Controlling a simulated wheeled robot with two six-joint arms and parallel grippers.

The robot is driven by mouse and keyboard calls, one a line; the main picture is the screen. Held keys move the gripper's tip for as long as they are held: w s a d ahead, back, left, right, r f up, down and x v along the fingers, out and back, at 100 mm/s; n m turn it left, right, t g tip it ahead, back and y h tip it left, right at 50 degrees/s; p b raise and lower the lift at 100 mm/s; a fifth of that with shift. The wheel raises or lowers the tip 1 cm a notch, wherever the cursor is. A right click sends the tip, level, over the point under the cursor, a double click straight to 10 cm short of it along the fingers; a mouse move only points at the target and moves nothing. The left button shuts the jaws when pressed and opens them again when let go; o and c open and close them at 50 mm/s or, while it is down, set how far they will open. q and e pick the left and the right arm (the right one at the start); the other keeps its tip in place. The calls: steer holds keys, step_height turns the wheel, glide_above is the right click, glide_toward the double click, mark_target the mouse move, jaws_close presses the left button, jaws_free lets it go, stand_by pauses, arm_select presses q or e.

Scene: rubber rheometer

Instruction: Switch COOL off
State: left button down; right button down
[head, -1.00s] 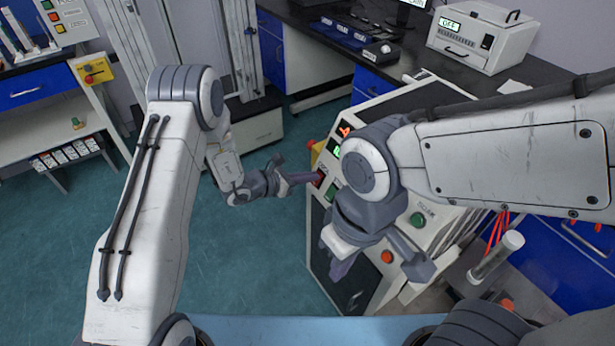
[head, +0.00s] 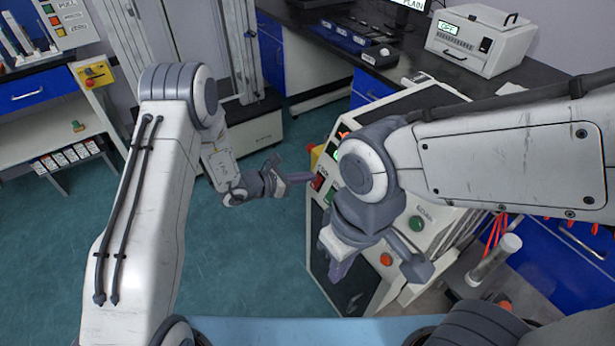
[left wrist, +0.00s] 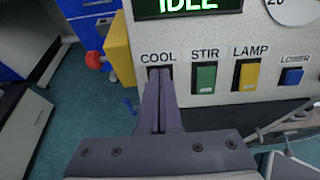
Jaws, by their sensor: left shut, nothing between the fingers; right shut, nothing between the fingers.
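The COOL switch (left wrist: 153,73) sits under its label at the left of the switch row in the left wrist view. It is mostly hidden behind my fingertips; only a dark edge shows, so its position cannot be read. In the head view, a small red patch of it (head: 319,182) shows at the panel's left edge. My left gripper (head: 308,178) is shut and empty, its tips in front of the switch; it also shows in the left wrist view (left wrist: 159,78). I cannot tell whether they touch. My right gripper (head: 340,268) is shut and empty, in front of the machine.
The green STIR switch (left wrist: 205,78), yellow LAMP switch (left wrist: 248,75) and blue LOWER button (left wrist: 291,77) stand to the right of COOL. The display (left wrist: 188,7) above reads IDLE. A yellow box with a red knob (left wrist: 118,52) is at the left.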

arm_select(q)
steer(key=d+r+v, duration=0.1)
steer(key=r+v, duration=0.2)
steer(key=v, duration=1)
steer(key=shift+w, duration=0.3)
steer(key=shift+d+f, duration=0.1)
steer(key=s+d+r+m+g+y+p, duration=0.1)
steer(key=s+d+r+m+g+p, duration=0.1)
steer(key=s+d+r+m+g, duration=0.5)
steer(key=s+d+r+m+g+y+p, duration=0.1)
steer(key=s+d+r+m+g, duration=0.3)
steer(key=s+m, duration=0.6)
steer(key=s+a+r+m+t+y+p, duration=0.2)
steer(key=s+a+r+m+y, duration=0.3)
steer(key=s+m, duration=0.7)
steer(key=a+m+t+y, duration=0.1)
steer(key=a+m+y, duration=0.1)
steer(key=m+y, duration=0.1)
steer(key=shift+s+r+t+p, duration=0.15)
steer(key=shift+t+p, duration=0.15)
steer(key=shift+p, duration=0.05)
